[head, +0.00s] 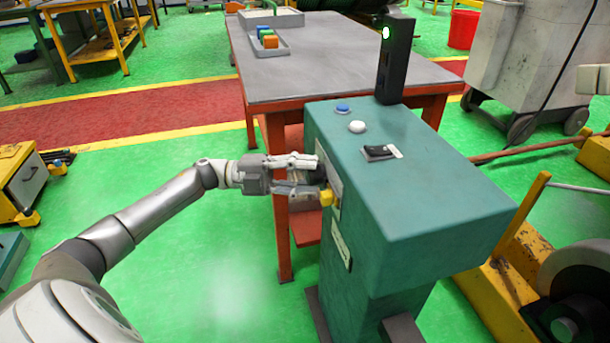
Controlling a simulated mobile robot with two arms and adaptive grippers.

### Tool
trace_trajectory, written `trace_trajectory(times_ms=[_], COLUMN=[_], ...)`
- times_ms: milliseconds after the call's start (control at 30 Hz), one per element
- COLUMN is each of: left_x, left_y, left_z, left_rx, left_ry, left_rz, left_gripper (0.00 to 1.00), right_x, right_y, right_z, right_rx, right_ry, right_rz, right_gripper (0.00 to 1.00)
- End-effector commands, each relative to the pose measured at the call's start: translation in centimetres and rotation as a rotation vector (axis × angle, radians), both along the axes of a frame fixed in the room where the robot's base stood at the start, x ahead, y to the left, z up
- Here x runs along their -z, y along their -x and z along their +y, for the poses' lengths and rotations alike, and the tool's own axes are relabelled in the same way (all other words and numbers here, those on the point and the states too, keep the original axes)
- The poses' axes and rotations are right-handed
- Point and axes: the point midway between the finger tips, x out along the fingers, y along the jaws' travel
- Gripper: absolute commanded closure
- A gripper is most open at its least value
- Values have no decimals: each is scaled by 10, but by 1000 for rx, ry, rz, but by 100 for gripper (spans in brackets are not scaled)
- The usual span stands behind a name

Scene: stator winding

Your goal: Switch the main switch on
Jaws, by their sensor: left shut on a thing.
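The green control cabinet (425,190) stands at the centre right. The main switch (327,198) is on its left side face; a yellow part of it shows beside the lower finger. My left gripper (319,178) reaches in from the left and is shut on the switch, its fingers above and below it. The fingers hide most of the switch, so its turn position cannot be read. A lamp post (394,60) on the cabinet's top shows a lit green light. My right gripper is not in view.
The cabinet top has a blue button (342,108), a white button (357,127) and a black rocker (379,152). A grey-topped table (335,60) with a tray of coloured blocks (268,38) stands behind. Yellow machinery (520,280) is at right.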

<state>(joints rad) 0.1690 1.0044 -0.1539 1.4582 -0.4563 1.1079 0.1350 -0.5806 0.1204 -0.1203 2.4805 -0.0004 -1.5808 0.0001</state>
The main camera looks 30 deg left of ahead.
Motion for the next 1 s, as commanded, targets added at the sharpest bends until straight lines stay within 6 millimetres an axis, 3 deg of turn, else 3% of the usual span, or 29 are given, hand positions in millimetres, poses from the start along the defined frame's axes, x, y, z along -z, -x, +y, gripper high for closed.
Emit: trace_trajectory(times_ms=[367, 400, 567, 1000], left_x=[1, 1, 1, 2], left_y=[0, 0, 0, 4], left_z=[0, 0, 0, 8], left_rx=[1, 1, 0, -1], left_ry=[-9, -9, -8, -7], left_rz=[-4, -4, -4, -1], left_gripper=[83, 58, 38, 38], right_x=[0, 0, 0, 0], right_y=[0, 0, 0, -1], right_z=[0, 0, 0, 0], right_rx=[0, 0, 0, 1], right_ry=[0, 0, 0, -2], right_rz=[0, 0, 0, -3], right_gripper=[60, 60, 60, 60])
